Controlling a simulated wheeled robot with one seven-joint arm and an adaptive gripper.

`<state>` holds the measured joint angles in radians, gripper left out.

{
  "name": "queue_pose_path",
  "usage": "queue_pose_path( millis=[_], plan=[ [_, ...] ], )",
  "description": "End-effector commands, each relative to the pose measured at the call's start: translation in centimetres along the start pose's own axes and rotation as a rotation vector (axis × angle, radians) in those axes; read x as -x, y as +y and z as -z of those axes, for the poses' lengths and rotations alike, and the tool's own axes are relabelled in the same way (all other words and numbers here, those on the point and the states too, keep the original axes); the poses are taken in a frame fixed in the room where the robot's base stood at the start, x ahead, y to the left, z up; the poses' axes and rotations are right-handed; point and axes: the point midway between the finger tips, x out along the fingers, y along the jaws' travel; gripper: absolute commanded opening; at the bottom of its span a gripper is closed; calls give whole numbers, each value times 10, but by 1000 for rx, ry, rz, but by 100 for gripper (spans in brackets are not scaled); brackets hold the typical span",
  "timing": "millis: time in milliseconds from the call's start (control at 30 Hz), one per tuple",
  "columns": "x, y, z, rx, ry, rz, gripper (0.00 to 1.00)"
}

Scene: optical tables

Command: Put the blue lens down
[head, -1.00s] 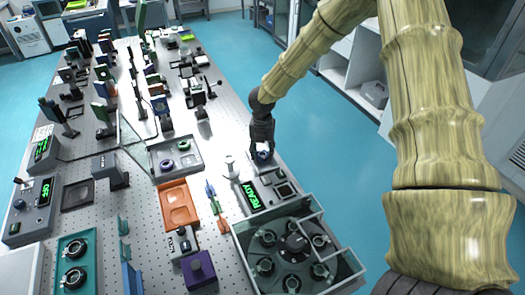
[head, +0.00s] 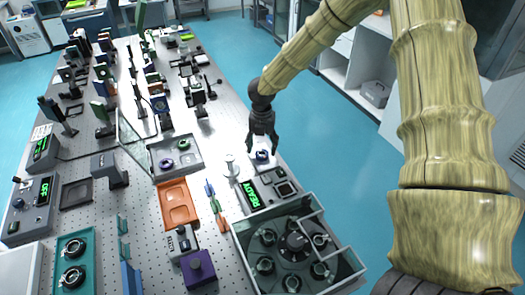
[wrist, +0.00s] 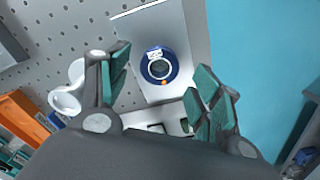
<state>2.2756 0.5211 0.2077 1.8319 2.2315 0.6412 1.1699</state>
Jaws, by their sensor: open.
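The blue lens (head: 262,156) is a small dark blue ring. It lies on a white pad (head: 259,144) near the right edge of the optical table. In the wrist view the blue lens (wrist: 159,66) lies flat on the pad (wrist: 172,30), with a white label and an orange dot on its rim. My gripper (head: 264,136) is above and just behind the lens in the head view. In the wrist view my gripper (wrist: 158,92) has its green-padded fingers spread wide with nothing between them, apart from the lens.
A box with a green READY display (head: 251,194) stands in front of the pad, and a clear-walled case (head: 297,245) with several round parts is nearer still. A white post (head: 230,166) is left of the pad. Blue floor (head: 330,190) lies to the right.

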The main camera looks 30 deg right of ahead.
Motion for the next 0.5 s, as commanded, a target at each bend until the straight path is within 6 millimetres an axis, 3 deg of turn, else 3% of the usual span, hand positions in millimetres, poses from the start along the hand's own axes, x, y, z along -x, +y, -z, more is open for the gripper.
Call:
queue_pose_path(
  millis=[500],
  plan=[
    [77, 0, 0, 0, -1, -2, 64]
  ],
)
